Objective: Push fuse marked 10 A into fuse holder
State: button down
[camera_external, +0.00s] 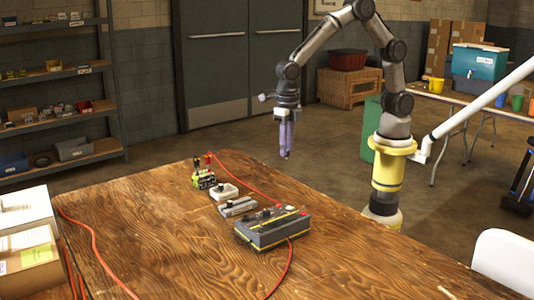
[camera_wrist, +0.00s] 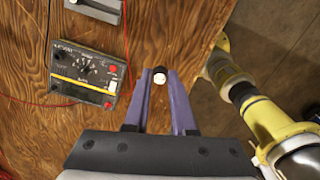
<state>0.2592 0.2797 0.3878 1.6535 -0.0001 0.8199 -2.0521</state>
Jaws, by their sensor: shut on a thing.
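My gripper (camera_external: 286,156) hangs pointing down, above and beyond the far right edge of the wooden table in the external view. In the wrist view my gripper (camera_wrist: 160,78) is shut on a small black and cream cylinder, seemingly the fuse (camera_wrist: 159,77), held between the purple fingertips. No 10 A marking is readable on it. A row of devices lies on the table, apart from the gripper: a green and black unit (camera_external: 204,179), a white block (camera_external: 224,192) and a grey block (camera_external: 238,207). I cannot tell which is the fuse holder.
A dark meter box (camera_external: 273,229) with yellow stripes and a dial sits at the near end of the row; it also shows in the wrist view (camera_wrist: 88,72). Red cables (camera_external: 292,262) run across the wooden table (camera_external: 170,240). White boxes (camera_external: 28,240) stand at left.

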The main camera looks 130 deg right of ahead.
jog(key=w+a+f, duration=0.1)
jog(key=w+a, duration=0.2)
jog(key=w, duration=0.7)
jog(key=w+a+f, duration=0.1)
jog(key=w+a, duration=0.3)
jog(key=w, duration=0.6)
jog(key=shift+w+a+f, duration=0.25)
jog(key=shift+w+f, duration=0.05)
jog(key=shift+w, duration=0.05)
jog(key=shift+f, duration=0.1)
jog(key=shift+f, duration=2.5)
jog(key=shift+f, duration=0.9)
jog(key=c, duration=0.7)
grip_release()
jog(key=shift+o, duration=0.2)
